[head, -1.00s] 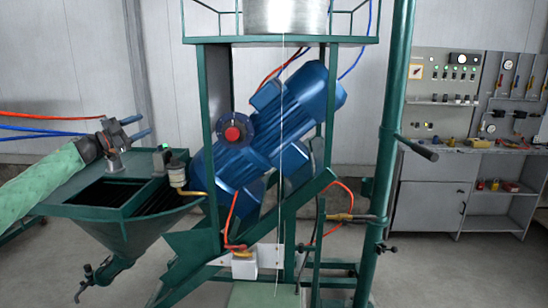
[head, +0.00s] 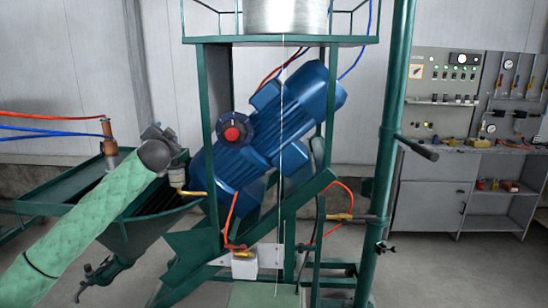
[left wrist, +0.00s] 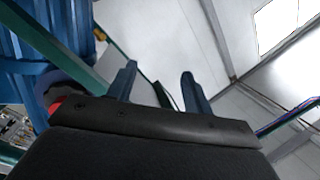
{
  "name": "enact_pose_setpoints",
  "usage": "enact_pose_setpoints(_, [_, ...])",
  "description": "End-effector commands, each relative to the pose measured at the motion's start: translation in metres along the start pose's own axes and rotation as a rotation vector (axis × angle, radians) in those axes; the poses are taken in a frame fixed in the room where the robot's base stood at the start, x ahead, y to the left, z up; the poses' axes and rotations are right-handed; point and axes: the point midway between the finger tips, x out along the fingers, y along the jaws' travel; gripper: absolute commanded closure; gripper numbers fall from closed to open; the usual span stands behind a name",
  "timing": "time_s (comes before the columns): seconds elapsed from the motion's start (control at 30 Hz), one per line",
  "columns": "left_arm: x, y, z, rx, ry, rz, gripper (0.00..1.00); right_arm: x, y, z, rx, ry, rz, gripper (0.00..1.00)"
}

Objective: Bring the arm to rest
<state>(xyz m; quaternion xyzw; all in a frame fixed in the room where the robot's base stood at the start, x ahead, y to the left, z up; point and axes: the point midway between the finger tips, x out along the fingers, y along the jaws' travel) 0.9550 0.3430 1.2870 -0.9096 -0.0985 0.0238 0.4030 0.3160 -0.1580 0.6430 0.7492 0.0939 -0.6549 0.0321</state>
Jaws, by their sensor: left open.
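My left arm (head: 90,215), in a pale green sleeve, comes in from the lower left of the head view. My left gripper (head: 160,133) is at its end, in front of the green hopper's right side and left of the blue motor; the wrist partly hides it. In the left wrist view my left gripper (left wrist: 156,85) has its two blue fingers apart with nothing between them. The red knob (head: 232,134) on the machine is right of the gripper, apart from it in the head view. My right gripper is in neither view.
The green hopper (head: 35,207) is partly behind my left arm. The blue motor (head: 290,115) sits tilted in a green frame (head: 210,90). A green post (head: 388,150) stands right of it. A control panel (head: 445,78) and shelves are at the far right.

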Motion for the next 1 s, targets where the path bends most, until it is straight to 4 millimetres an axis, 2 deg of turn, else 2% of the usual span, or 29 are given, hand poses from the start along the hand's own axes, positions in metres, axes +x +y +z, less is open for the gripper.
enact_pose_setpoints(0.03, [-0.014, 0.023, 0.007, -0.005, -0.042, 0.030, 0.49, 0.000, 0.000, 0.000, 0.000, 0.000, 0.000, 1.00])
enact_pose_setpoints(0.1, [-0.032, 0.050, 0.019, -0.009, -0.101, 0.071, 0.49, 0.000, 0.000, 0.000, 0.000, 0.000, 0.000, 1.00])
enact_pose_setpoints(0.4, [-0.115, 0.152, 0.070, -0.052, -0.303, 0.250, 0.49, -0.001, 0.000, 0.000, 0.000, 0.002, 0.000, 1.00])
enact_pose_setpoints(0.7, [-0.200, 0.234, 0.120, -0.142, -0.449, 0.417, 0.49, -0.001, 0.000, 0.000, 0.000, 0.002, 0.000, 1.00])
enact_pose_setpoints(1.0, [-0.280, 0.299, 0.163, -0.246, -0.541, 0.551, 0.49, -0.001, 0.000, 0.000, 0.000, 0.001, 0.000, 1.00])
